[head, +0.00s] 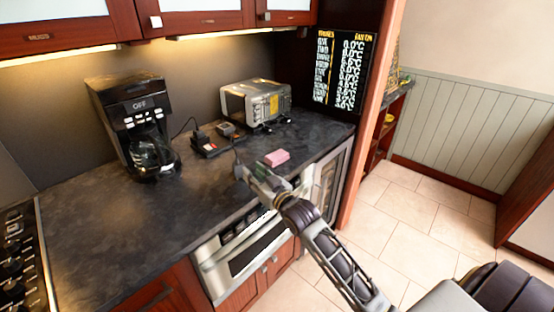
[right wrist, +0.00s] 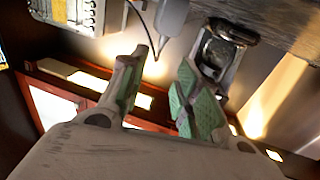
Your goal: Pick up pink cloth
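The pink cloth (head: 277,157) lies as a small folded block on the dark countertop (head: 205,190), near its right end. My right gripper (head: 254,172) is just left of and in front of the cloth in the head view, near the counter's front edge. In the right wrist view its two green-padded fingers (right wrist: 158,72) stand apart with nothing between them. I cannot make out the cloth in the right wrist view. My left gripper is not in view.
A black coffee maker (head: 138,125) stands at the back left. A silver toaster-like appliance (head: 256,103) is behind the cloth, with a small dark device (head: 210,143) to its left. A stainless microwave drawer (head: 243,258) is below the counter.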

